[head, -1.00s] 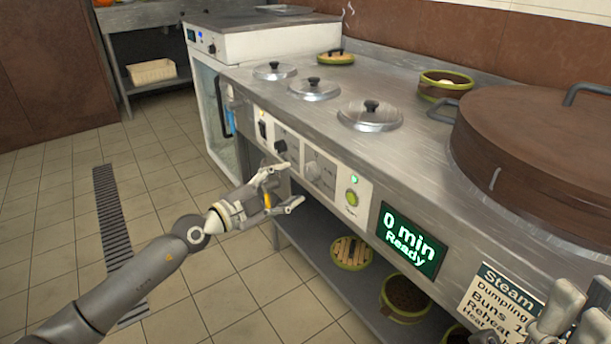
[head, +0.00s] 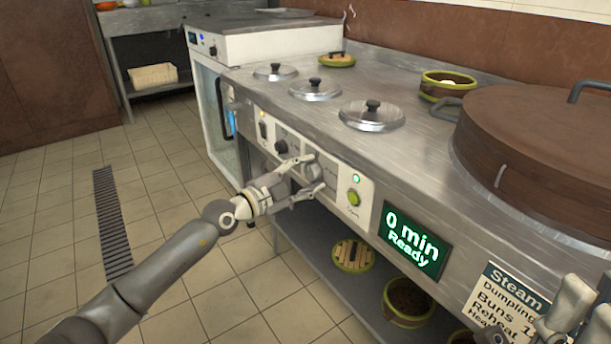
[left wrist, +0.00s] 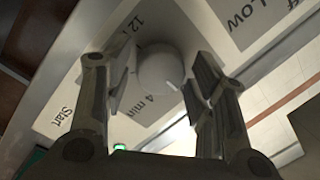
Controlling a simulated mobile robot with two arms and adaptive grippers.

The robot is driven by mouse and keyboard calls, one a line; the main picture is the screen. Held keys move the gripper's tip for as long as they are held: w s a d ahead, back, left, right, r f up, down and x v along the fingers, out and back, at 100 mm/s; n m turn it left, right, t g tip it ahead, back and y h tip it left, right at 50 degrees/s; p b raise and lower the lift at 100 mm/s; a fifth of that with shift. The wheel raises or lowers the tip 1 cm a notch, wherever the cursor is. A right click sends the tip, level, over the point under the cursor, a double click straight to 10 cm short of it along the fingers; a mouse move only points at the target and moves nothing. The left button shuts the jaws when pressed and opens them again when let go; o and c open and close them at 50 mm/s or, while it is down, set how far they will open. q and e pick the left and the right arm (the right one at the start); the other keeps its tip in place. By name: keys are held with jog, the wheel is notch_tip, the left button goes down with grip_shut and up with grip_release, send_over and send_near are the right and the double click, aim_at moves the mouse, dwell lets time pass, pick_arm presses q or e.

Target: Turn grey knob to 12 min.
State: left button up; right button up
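The grey knob (left wrist: 160,68) is round, on a light panel, with a small white mark at its lower right in the left wrist view. A "12 m..." label shows above left of it, and a partly covered "min" label below. My left gripper (head: 319,172) is open in front of the panel, its fingers on either side of the knob; it also shows in the left wrist view (left wrist: 157,92). Gaps show between fingers and knob, the right one narrow. The display (head: 411,239) reads "0 min Ready". My right gripper (head: 570,305) is at the lower right edge, partly cut off.
A green button (head: 354,198) sits right of the knob and a dark knob (head: 281,147) left of it. Lidded pots (head: 371,115) and a big brown lid (head: 550,150) are on the counter above. A lower shelf holds green-rimmed pots (head: 407,302). Tiled floor lies open at left.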

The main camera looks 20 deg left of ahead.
pick_arm(q)
jog(key=c, duration=0.6)
jog(key=shift+c, duration=0.2)
